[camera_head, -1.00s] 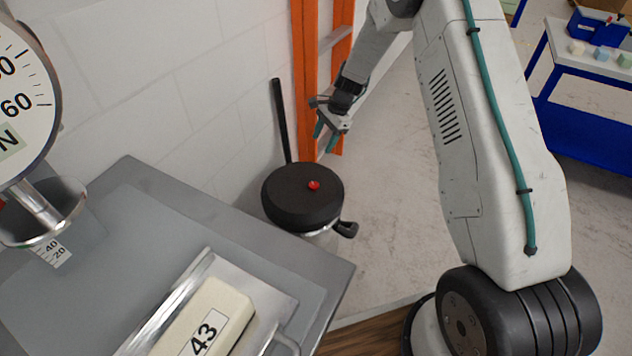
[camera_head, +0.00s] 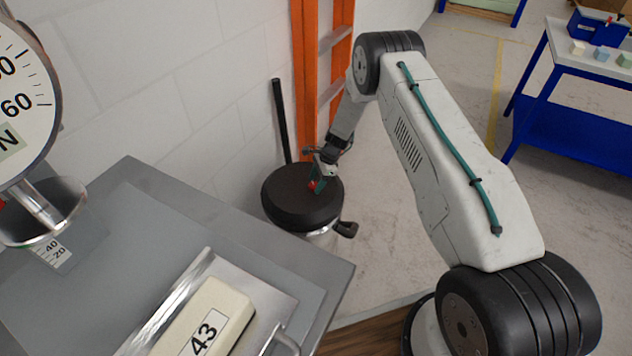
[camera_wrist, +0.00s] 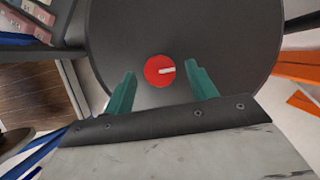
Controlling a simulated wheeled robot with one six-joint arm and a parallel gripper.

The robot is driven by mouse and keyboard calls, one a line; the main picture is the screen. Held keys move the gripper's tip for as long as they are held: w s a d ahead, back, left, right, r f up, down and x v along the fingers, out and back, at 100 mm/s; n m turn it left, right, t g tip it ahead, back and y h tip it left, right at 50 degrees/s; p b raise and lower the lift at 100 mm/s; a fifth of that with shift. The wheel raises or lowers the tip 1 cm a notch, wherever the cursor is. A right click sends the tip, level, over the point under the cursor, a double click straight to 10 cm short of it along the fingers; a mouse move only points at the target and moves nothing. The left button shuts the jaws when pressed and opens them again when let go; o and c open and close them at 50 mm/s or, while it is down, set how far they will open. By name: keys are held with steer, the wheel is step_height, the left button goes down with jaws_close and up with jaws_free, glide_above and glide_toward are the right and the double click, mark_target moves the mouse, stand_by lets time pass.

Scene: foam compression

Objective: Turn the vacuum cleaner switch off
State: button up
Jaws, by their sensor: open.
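The vacuum cleaner (camera_head: 290,208) stands on the floor beyond the metal table, with a round black lid and a black hose or tube rising behind it. Its switch is a round red knob (camera_wrist: 160,71) with a white mark pointing right in the wrist view. In the head view the red knob shows only in part, behind my fingers. My gripper (camera_head: 316,185) is open over the lid. In the wrist view its two teal fingers (camera_wrist: 161,88) stand on either side of the knob, a little below it in the picture, with gaps on both sides. Contact is not visible.
A grey metal table (camera_head: 120,192) with a foam block marked 43 (camera_head: 205,322) and a force gauge (camera_head: 22,90) stands at the front left. An orange ladder (camera_head: 305,75) leans by the wall behind the vacuum. A blue bench (camera_head: 575,130) stands at the far right.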

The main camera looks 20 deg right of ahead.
steer(key=shift+a+f, duration=0.1)
steer(key=shift+f, duration=0.1)
steer(key=c, duration=1)
steer(key=shift+n, duration=0.4)
steer(key=n, duration=0.1)
steer(key=n+g, duration=0.1)
steer(key=n, duration=0.1)
steer(key=shift+w+n+g, duration=0.25)
steer(key=shift+n+g, duration=0.15)
steer(key=n, duration=0.2)
steer(key=n+g+h, duration=0.1)
steer(key=n, duration=0.1)
steer(key=shift+w+a+n+g, duration=0.1)
steer(key=shift+a+n+g, duration=0.05)
steer(key=shift+n+g, duration=0.15)
steer(key=n, duration=0.2)
steer(key=n+h, duration=0.1)
steer(key=n, duration=0.1)
steer(key=shift+w+a+g+h, duration=0.1)
steer(key=shift+a+g+h, duration=0.05)
steer(key=shift+g+h, duration=0.2)
steer(key=n+h, duration=0.1)
steer(key=n, duration=0.3)
steer(key=shift+a+n+g+h, duration=0.15)
steer(key=shift+n+g+h, duration=0.1)
steer(key=shift+n+h, duration=0.1)
